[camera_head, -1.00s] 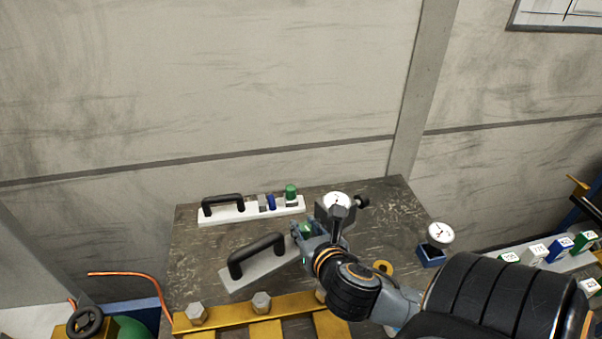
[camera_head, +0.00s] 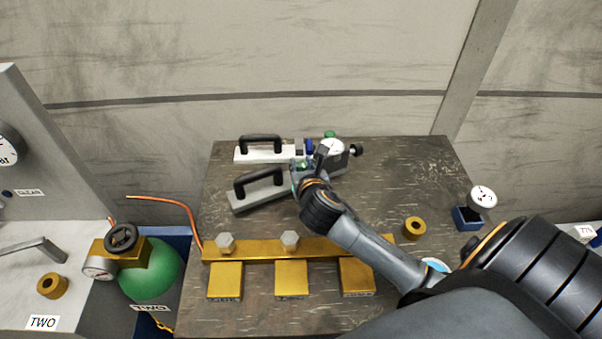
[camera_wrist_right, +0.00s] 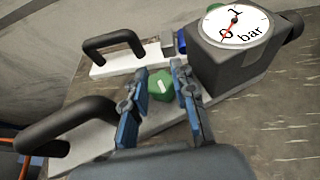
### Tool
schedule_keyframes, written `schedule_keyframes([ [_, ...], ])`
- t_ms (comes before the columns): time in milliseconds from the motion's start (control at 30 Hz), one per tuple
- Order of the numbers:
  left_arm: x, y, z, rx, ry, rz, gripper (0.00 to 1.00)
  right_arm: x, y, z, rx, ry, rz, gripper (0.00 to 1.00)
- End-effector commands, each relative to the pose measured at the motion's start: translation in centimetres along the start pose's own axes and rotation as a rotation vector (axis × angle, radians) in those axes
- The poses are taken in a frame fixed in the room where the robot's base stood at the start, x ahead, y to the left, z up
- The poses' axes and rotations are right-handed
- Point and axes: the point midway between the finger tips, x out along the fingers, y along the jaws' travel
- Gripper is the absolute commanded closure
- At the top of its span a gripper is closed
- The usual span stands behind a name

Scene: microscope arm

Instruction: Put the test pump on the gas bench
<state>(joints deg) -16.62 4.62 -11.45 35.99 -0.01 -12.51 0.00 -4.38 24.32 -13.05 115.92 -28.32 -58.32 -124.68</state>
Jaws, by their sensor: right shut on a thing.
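The test pump looks like a long pale base with a black handle (camera_head: 260,183), a green knob and a dark block with a round white gauge (camera_head: 332,148). It is over the dark table, at its back left. My right gripper (camera_head: 303,172) is shut on the green knob (camera_wrist_right: 160,86), between handle and gauge block, as the right wrist view shows. I cannot tell whether the pump's base touches the table. The gas bench is not marked by name; a grey bench (camera_head: 95,310) with a "TWO" label stands at the left. My left gripper is out of view.
A similar white unit with a black handle (camera_head: 260,139) lies just behind the pump. A brass manifold (camera_head: 265,249) crosses the table in front. A brass ring (camera_head: 413,228) and a blue-based gauge (camera_head: 467,218) are at right. A green cylinder (camera_head: 150,275) stands left.

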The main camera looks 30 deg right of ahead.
Motion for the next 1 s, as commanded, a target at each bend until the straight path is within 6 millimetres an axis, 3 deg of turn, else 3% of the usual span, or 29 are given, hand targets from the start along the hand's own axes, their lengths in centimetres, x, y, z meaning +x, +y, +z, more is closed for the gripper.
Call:
schedule_keyframes([
  [300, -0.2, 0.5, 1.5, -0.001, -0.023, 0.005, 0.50, 1.7, 0.3, -2.7, 0.001, -0.003, 0.001, 1.00],
  [700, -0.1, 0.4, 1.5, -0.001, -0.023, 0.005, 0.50, 1.9, 0.3, -3.1, -0.001, -0.005, 0.001, 1.00],
  [733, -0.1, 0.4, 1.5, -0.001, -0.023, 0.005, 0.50, 1.9, 0.2, -3.4, -0.002, 0.001, 0.000, 0.68],
  [800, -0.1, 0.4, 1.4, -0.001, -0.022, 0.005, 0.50, 1.9, 0.3, -3.4, -0.001, 0.001, 0.000, 0.54],
  [1000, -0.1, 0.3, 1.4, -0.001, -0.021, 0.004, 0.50, 1.9, 0.2, -3.4, -0.001, 0.001, 0.000, 0.51],
])
